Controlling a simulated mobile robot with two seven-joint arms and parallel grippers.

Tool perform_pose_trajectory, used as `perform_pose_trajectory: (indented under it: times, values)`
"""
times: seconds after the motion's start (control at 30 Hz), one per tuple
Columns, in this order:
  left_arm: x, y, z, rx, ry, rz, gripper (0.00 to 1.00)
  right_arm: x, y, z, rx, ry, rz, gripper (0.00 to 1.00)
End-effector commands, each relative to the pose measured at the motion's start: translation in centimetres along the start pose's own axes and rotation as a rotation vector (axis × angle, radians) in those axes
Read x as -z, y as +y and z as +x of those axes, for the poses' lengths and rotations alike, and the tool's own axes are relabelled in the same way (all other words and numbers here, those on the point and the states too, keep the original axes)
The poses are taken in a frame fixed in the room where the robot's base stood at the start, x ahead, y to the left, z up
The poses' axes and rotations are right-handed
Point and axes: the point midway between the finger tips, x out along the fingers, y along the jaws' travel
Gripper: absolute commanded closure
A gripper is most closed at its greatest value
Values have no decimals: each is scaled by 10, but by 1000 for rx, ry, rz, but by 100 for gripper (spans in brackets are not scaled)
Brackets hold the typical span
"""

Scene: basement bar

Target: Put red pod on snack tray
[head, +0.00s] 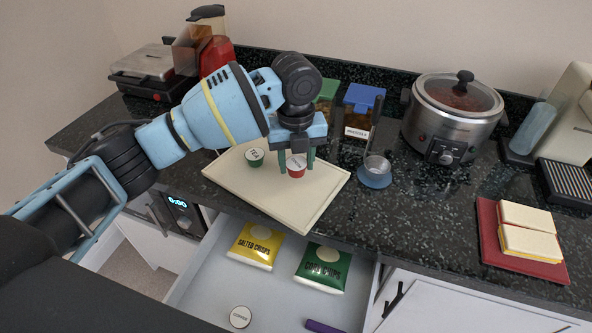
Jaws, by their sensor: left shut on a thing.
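The red pod (297,171), with a white lid, is between the fingers of my left gripper (296,164), which is shut on it. They are over the right part of a cream snack tray (305,213) on the dark counter. I cannot tell whether the pod touches the tray. My right gripper is not in view.
An open drawer below holds yellow crisps (256,246), green chips (322,268) and a white-topped round item (240,317). A slow cooker (452,118) and red board (558,270) with sandwiches are farther right.

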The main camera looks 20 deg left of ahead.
Motion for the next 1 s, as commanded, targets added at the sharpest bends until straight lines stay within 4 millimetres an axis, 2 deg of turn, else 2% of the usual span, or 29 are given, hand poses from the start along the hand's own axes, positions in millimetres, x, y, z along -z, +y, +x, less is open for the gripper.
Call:
perform_pose_trajectory:
  times: [0.1,0.2,0.6,0.63,0.77,1.0]
  values:
    - [1,2,21,-5,4,0,79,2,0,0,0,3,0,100]
    - [1,2,30,-4,3,1,79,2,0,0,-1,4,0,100]
    - [2,2,35,-4,4,1,79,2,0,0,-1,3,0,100]
    - [2,2,35,-4,3,1,54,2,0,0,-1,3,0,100]
    - [2,2,35,-4,3,1,37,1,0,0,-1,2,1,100]
    - [2,2,34,-3,3,1,36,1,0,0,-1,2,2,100]
